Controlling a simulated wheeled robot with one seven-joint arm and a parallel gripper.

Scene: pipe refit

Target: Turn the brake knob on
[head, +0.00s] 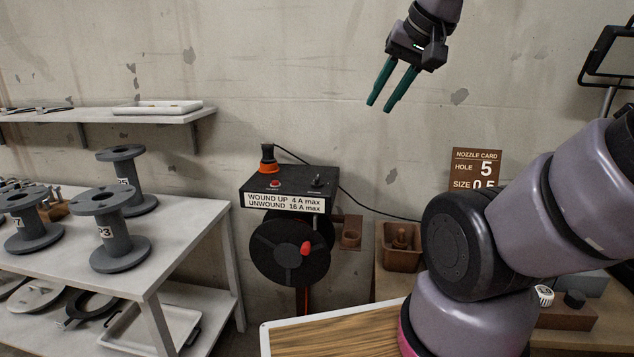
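A black cord reel unit hangs against the wall in the middle of the head view.
A grey bench (165,262) with several spools stands at left, under a wall shelf (150,117). A wooden board (335,335) is in front, below the reel. A brown bin (399,247) and a nozzle card (476,166) are at right. Bare wall and open air surround my gripper.

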